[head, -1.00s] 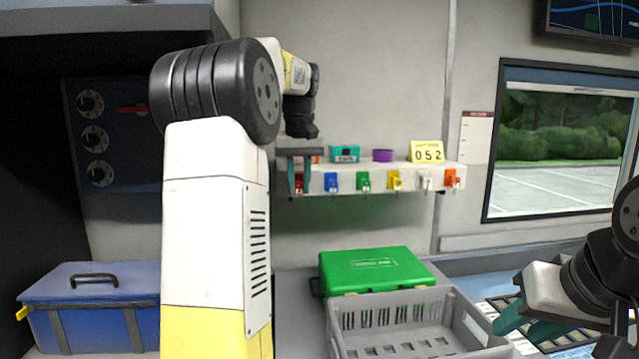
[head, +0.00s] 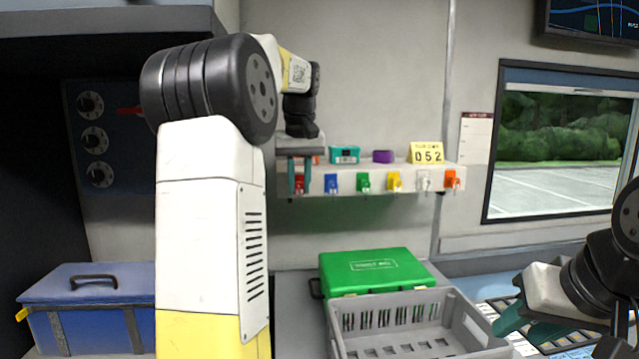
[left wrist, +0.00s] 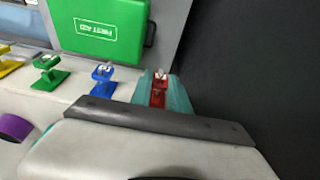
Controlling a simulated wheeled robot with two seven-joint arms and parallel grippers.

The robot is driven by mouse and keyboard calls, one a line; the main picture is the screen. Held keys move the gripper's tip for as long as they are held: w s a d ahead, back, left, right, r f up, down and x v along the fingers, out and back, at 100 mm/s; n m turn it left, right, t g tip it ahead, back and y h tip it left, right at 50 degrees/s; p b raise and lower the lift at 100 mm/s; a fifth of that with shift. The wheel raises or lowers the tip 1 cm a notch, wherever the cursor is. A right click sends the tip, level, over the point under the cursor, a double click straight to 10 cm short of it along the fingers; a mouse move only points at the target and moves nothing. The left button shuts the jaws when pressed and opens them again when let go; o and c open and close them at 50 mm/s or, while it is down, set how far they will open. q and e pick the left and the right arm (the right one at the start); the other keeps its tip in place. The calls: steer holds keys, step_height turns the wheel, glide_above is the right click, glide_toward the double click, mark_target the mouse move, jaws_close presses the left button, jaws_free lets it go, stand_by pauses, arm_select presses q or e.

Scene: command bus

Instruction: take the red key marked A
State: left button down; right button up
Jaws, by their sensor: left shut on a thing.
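The red key (head: 299,184) hangs at the left end of the row of keys on the white wall shelf. My left gripper (head: 299,176) is at it, pointing down, with a teal finger on each side. In the left wrist view, the red key (left wrist: 159,91) sits between the two teal fingers of my left gripper (left wrist: 162,92), which is shut on it. No letter on the key is readable. My right gripper (head: 530,326) is low at the right, partly out of frame; its opening is unclear.
Blue (head: 331,183), green (head: 364,182), yellow (head: 394,181), white (head: 423,180) and orange (head: 452,179) keys hang to the right. A teal box (head: 345,155), purple item (head: 383,156) and 052 card (head: 427,153) stand above. A green case (head: 375,268) and grey crate (head: 400,301) lie below.

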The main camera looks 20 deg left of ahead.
arm_select(q)
steer(key=shift+s+d, duration=0.35)
steer(key=shift+s, duration=0.45)
steer(key=shift+s+r, duration=0.1)
steer(key=shift+s+d+r, duration=0.45)
steer(key=shift+s+r, duration=0.3)
steer(key=shift+s, duration=0.1)
steer(key=shift+s+d+r, duration=0.45)
steer(key=shift+s+r, duration=0.25)
steer(key=shift+s, duration=0.15)
